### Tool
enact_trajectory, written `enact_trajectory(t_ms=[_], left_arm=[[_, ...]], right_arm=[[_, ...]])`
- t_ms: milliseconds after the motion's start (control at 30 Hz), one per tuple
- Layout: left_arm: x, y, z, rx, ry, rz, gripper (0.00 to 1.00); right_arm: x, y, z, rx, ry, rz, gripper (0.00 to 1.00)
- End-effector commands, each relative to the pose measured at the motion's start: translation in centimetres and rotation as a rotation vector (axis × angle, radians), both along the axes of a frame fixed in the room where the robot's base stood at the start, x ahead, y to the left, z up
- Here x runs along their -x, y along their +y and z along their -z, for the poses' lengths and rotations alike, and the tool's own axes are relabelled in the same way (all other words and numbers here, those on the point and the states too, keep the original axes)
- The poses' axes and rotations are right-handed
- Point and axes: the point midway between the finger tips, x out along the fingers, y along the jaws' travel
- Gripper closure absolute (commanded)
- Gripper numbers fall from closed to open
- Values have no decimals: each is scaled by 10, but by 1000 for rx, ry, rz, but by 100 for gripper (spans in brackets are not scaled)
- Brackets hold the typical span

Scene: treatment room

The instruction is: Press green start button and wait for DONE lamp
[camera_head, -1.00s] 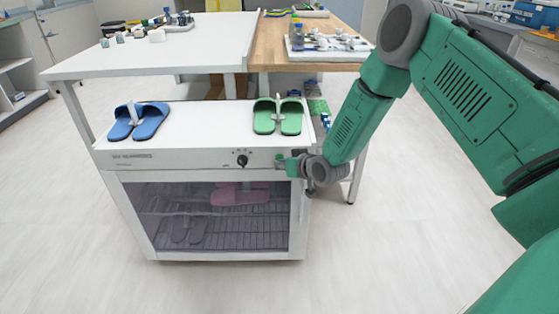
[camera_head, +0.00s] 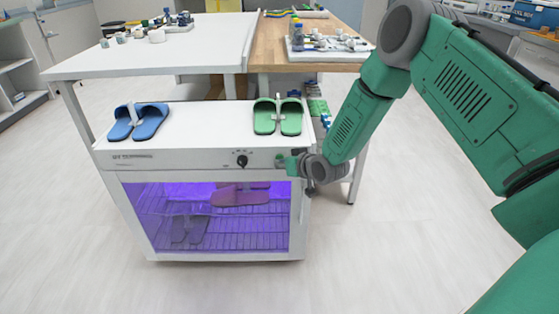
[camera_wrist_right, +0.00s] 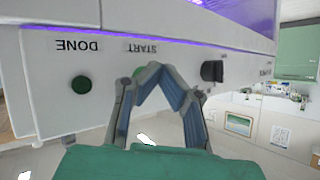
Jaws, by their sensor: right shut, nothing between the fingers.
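The white slipper cabinet (camera_head: 205,158) stands ahead, its window lit purple inside. In the right wrist view, upside down, the green start button (camera_wrist_right: 138,71) shows under the word START, partly hidden by my fingers. The DONE lamp (camera_wrist_right: 81,85) is a dark green disc and looks unlit. My right gripper (camera_wrist_right: 157,68) is shut and empty, its fingertips right by the start button; I cannot tell whether they touch it. In the head view my right gripper (camera_head: 292,163) is at the right end of the panel. My left gripper is not in view.
A black knob (camera_head: 242,161) sits on the panel, also in the wrist view (camera_wrist_right: 212,71). Blue slippers (camera_head: 138,120) and green slippers (camera_head: 278,116) lie on the cabinet top. A white table (camera_head: 170,48) and a wooden table (camera_head: 285,50) stand behind. The floor in front is clear.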

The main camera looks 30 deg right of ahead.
Motion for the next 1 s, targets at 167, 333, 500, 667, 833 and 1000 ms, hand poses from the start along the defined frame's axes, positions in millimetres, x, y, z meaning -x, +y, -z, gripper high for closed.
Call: enact_trajectory(t_ms=[167,333,500,667,833,1000], left_arm=[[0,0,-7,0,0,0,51],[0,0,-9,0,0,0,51],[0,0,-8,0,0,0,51],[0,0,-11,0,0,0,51],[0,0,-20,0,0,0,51],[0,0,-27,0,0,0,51]], right_arm=[[8,5,-1,0,2,0,100],[12,7,-1,0,0,1,100],[12,7,0,0,0,1,100],[17,10,0,-1,3,0,100],[31,19,-2,-1,3,-1,100],[45,28,-1,-1,4,-2,100]])
